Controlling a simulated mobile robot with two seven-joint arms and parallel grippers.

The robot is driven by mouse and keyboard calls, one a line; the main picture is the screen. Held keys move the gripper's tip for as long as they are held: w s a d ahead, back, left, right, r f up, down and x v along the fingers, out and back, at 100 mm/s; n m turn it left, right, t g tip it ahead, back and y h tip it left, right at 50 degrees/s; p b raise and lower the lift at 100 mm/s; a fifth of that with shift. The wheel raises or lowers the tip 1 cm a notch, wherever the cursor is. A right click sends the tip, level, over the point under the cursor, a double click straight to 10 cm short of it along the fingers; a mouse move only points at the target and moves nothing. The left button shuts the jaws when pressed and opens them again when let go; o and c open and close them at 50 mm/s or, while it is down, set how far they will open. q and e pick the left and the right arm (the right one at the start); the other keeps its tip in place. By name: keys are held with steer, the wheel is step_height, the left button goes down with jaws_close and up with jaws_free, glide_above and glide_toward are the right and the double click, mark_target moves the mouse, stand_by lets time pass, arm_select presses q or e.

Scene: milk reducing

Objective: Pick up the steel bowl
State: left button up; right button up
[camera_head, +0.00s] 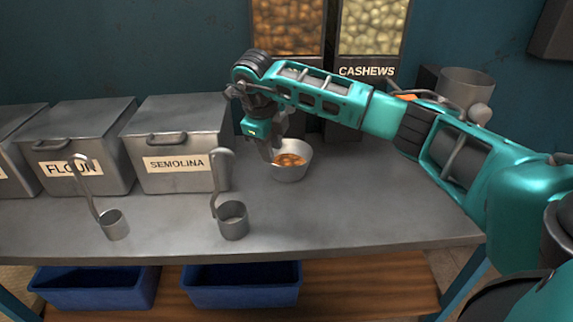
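The steel bowl (291,173) stands upright on the grey metal counter, right of the semolina box, with orange-brown pieces in it. My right arm reaches in from the right, and my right gripper (272,155) points down at the bowl's left rim. One finger overlaps the rim in the picture. I cannot tell whether the fingers are closed on the rim, as the arm hides part of them. My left gripper is not in view.
Lidded boxes marked flour (85,145) and semolina (180,150) stand at the left. Two ladles (233,222) (115,226) stand in front of them. A steel pot (466,88) is behind my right arm. The front of the counter (350,220) is clear. Blue bins (243,290) sit below.

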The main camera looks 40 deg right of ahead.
mark_target(277, 166)
steer(key=x, duration=0.2)
steer(key=b+x, duration=0.1)
steer(key=x, duration=0.5)
steer(key=shift+w+d+f+b, duration=0.1)
steer(key=shift+w+d+b, duration=0.1)
steer(key=shift+d+b, duration=0.2)
steer(key=shift+c, duration=0.6)
jaws_close()
